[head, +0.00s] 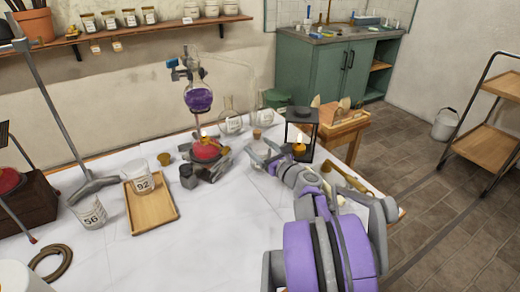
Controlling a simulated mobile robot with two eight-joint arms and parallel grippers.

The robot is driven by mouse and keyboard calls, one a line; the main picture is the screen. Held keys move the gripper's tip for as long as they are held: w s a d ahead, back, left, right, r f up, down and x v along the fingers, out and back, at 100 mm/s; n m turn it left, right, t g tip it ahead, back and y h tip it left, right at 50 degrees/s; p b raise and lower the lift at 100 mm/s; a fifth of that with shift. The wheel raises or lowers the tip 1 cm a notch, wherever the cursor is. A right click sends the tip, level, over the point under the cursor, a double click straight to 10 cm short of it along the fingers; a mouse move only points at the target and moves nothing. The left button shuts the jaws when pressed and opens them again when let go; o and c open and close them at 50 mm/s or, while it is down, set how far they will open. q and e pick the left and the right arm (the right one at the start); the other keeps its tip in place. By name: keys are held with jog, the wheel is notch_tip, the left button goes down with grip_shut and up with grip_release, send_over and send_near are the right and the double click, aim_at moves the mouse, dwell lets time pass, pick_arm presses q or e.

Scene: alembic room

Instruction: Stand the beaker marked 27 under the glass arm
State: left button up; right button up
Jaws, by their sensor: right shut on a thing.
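My right gripper (266,156) reaches over the right part of the white table. It is shut on a small, pale, see-through vessel (258,150), mostly hidden by the fingers; no number on it is readable. Left of it stands the glass apparatus, with a purple-filled flask (198,99) clamped above a red-based burner (206,150). Its thin glass arm (231,88) slopes down to the right. A beaker marked 92 (142,183) stands on a wooden tray (165,213). A beaker marked 56 (92,214) stands left of the tray. I see no readable 27. My left gripper is out of view.
Labelled flasks (231,124) stand behind my gripper. A dark lantern (302,116) stands close to its right. A cork (257,133) is near the fingers. A dark pot (188,178) stands before the burner. The table's front middle (215,240) is clear.

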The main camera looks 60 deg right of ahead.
aim_at(258, 143)
jog(key=shift+w+d+b, duration=0.5)
jog(key=shift+w+d, duration=0.75)
jog(key=shift+w, duration=0.2)
jog(key=shift+w+d, duration=1.25)
jog(key=shift+w, duration=0.15)
jog(key=shift+p, duration=0.4)
jog(key=shift+f, duration=0.4)
jog(key=o, duration=1.2)
jog(key=shift+c, duration=0.2)
jog(key=shift+s, duration=0.1)
